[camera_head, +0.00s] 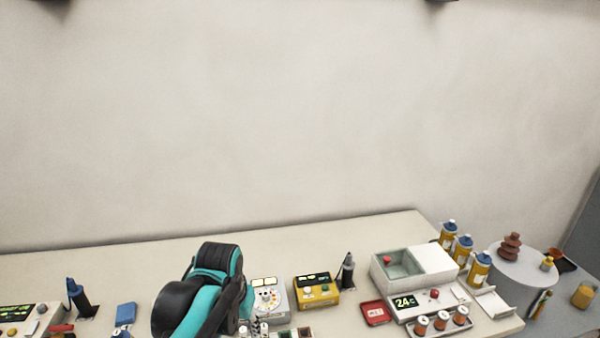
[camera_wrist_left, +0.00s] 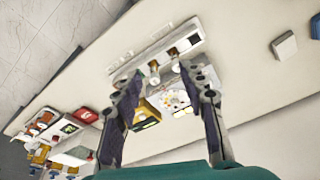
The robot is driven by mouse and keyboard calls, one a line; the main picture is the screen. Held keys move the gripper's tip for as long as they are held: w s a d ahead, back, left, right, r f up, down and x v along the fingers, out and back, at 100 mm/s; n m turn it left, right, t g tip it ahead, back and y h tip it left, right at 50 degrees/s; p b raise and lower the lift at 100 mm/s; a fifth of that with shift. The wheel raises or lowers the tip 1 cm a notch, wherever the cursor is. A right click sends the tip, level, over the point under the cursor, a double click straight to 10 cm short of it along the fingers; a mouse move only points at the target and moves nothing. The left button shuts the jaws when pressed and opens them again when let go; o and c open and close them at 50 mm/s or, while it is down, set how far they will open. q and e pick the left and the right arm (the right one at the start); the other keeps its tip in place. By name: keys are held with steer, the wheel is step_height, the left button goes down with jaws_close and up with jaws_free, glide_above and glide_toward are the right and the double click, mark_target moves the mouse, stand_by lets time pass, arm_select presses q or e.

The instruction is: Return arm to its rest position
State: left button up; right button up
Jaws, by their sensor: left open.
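My left arm (camera_head: 205,295), black and teal, reaches in low over the front of the bench in the head view. In the left wrist view my left gripper (camera_wrist_left: 160,78) has its two dark fingers spread wide with nothing held between them. Past the fingers lie the yellow meter (camera_wrist_left: 146,116), the white dial meter (camera_wrist_left: 176,101) and a white strip (camera_wrist_left: 160,48) with small fittings. In the head view the arm partly covers the bench left of the dial meter (camera_head: 268,297). My right gripper is in neither view.
A brown bushing (camera_head: 510,246) stands on a round table (camera_head: 525,270). The space above the bench is clear.

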arm_select(q)
steer(key=s+a+f+n+t+b, duration=0.2)
steer(key=s+a+f+t+b, duration=0.1)
steer(key=s+f, duration=0.4)
steer(key=shift+s+a+f+t+b, duration=0.3)
steer(key=shift+s+a+t, duration=0.55)
steer(key=shift+s, duration=0.95)
